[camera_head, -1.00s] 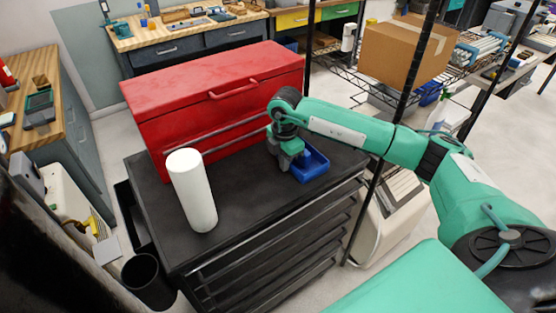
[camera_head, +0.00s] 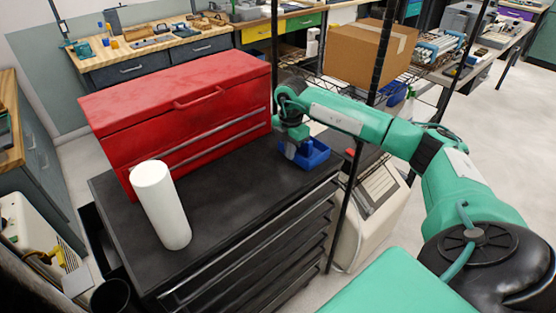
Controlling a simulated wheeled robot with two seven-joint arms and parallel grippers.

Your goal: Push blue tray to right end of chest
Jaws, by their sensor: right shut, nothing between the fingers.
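The blue tray (camera_head: 312,157) lies on the black top of the chest (camera_head: 229,189), near its right end and beside the right end of the red toolbox. My right gripper (camera_head: 290,152) points down at the tray's left side. It is shut with nothing between its fingers. The fingertips look close to the tray's left wall, but I cannot tell whether they touch it. Part of the tray's left side is hidden by the gripper. My left gripper is not in view.
A red toolbox (camera_head: 175,112) stands along the back of the chest top. A white cylinder (camera_head: 160,205) stands upright near the front left. The black top between cylinder and tray is clear. A dark upright pole (camera_head: 352,185) stands just past the chest's right end.

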